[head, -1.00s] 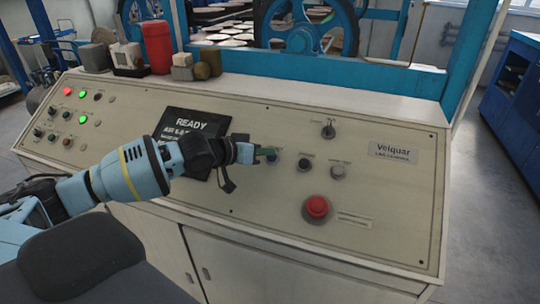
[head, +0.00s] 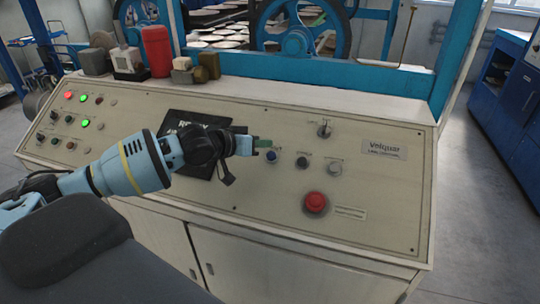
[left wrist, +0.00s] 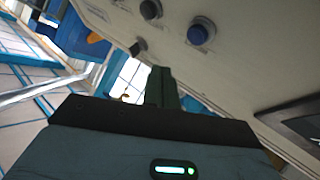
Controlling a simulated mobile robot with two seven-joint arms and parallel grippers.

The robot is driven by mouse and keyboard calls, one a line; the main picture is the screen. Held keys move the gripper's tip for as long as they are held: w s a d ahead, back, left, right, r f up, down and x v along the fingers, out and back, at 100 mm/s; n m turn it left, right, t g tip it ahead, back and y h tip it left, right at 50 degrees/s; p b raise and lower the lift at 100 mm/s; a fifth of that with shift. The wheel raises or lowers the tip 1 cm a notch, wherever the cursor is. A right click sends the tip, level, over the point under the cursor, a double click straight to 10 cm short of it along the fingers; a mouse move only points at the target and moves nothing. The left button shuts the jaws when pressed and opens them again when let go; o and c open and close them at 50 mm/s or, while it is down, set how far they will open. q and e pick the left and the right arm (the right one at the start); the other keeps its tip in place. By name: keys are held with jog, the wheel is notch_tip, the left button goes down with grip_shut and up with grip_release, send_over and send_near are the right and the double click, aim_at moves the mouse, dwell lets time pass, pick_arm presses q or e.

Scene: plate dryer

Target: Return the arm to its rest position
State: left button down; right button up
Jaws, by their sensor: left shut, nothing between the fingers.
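My left arm reaches in from the left in the head view. Its gripper (head: 265,146) is shut and empty, in front of the sloped control panel (head: 260,200), just left of a dark blue button (head: 271,157). In the left wrist view the shut fingers (left wrist: 160,88) point past the panel edge, apart from the blue button (left wrist: 200,31). The arm covers part of the dark READY display (head: 199,135). My right gripper does not show.
A red mushroom button (head: 315,202), a dark button (head: 302,163), a grey button (head: 334,168) and a key switch (head: 324,130) sit on the panel. A red canister (head: 157,51) and small items stand on the ledge. The floor at right is clear.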

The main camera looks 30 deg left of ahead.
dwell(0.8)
